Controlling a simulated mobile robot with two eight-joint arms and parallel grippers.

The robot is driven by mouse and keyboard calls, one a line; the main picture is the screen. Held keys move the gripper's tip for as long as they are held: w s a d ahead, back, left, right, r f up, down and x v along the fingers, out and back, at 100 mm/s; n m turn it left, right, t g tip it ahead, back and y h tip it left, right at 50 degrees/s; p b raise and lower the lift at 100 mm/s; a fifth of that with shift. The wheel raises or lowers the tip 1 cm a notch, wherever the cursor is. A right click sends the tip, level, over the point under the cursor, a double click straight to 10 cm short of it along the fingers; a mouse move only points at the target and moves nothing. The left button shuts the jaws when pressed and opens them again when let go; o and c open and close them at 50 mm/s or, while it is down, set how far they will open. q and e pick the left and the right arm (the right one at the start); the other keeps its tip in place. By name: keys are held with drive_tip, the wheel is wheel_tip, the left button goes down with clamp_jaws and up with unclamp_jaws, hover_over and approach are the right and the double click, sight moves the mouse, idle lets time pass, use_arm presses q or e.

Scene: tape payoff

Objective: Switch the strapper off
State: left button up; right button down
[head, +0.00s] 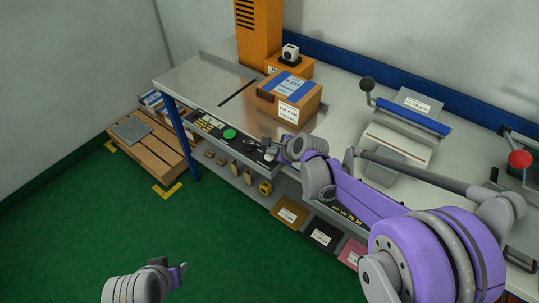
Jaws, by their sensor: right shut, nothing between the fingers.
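The strapper is a steel table with an orange column (259,30) at the back and a dark slot (238,92) across its top. Its black control panel (206,122) runs along the front edge, with a lit green display and a round green button (229,134). My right gripper (267,149) is shut and empty at the panel's right end. It hides part of that end, and I cannot tell whether it touches a switch there. My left gripper (181,271) is low over the green floor, away from the table; its jaw opening is unclear.
A cardboard box (291,97) with blue tape and labels stands on the table behind my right gripper. A tape dispenser (409,125) stands to the right, with a red-knobbed lever (520,159) beyond. A wooden pallet (147,152) lies at left. The floor in front is clear.

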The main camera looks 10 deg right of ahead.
sight(272, 158)
use_arm(q)
drive_tip(key=r+p, duration=0.1)
drive_tip(key=r, duration=0.1)
drive_tip(key=w+r+p, duration=0.1)
drive_tip(key=shift+w+r+p, duration=0.15)
drive_tip(key=shift+r+p, duration=0.15)
drive_tip(key=shift+r, duration=0.05)
use_arm(e)
wheel_tip(272, 158, up, 6)
drive_tip(key=shift+f, duration=0.15)
idle(1.6)
